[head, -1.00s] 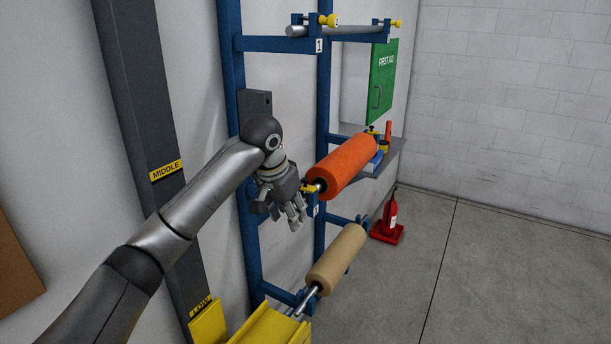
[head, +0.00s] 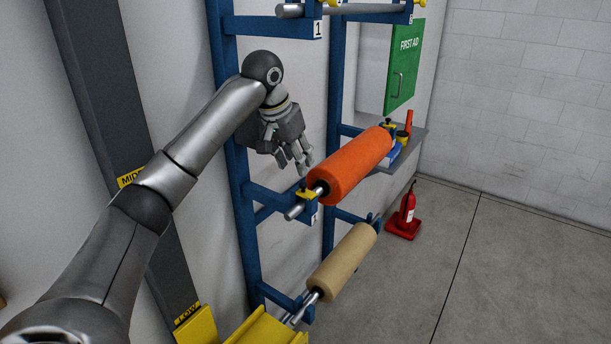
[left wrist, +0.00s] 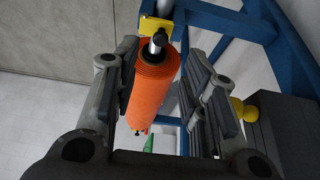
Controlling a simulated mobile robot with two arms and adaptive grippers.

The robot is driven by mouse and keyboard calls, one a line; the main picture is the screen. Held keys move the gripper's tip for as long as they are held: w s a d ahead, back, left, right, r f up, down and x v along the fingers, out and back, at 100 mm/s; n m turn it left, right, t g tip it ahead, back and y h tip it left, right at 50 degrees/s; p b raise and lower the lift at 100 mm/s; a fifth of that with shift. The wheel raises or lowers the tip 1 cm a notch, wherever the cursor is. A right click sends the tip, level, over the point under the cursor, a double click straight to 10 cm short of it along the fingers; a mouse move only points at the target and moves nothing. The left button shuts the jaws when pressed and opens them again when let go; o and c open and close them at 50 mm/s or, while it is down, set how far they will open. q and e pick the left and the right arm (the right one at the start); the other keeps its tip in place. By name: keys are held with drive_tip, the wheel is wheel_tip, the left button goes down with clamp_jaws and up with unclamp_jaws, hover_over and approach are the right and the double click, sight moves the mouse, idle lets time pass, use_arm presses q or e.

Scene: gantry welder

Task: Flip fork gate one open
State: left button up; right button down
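The blue rack fork (head: 275,203) at the middle level carries a small plate that seems to read 1. Its yellow gate (head: 305,195) lies across the steel bar (head: 293,212) of the orange roll (head: 350,167); in the left wrist view the yellow gate (left wrist: 156,27) is at the top, over the bar end. My left gripper (head: 303,165) is just above and behind the gate in the head view, apart from it. Its fingers are spread and empty; in the left wrist view they stand either side of the orange roll (left wrist: 153,88). My right gripper is out of view.
A higher fork (head: 270,27), also marked 1, holds another bar. A tan roll (head: 343,262) hangs below, with a yellow trough (head: 262,328) at its near end. A shelf, a first aid cabinet (head: 405,66) and a red extinguisher (head: 406,212) stand behind. Floor to the right is clear.

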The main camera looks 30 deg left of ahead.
sight(303, 183)
use_arm(q)
drive_tip(key=p+x, duration=0.1)
drive_tip(key=x, duration=0.3)
drive_tip(key=shift+s+f+p, duration=0.15)
drive_tip(key=shift+f+p, duration=0.15)
drive_tip(key=shift+p, duration=0.1)
drive_tip(key=x, duration=0.2)
drive_tip(key=shift+w+f+p, duration=0.2)
drive_tip(key=shift+w+p, duration=0.15)
drive_tip(key=shift+w, duration=0.05)
drive_tip(key=shift+w+f, duration=0.2)
drive_tip(key=shift+f, duration=0.35)
drive_tip(key=shift+s, duration=0.1)
drive_tip(key=c, duration=0.5)
clamp_jaws()
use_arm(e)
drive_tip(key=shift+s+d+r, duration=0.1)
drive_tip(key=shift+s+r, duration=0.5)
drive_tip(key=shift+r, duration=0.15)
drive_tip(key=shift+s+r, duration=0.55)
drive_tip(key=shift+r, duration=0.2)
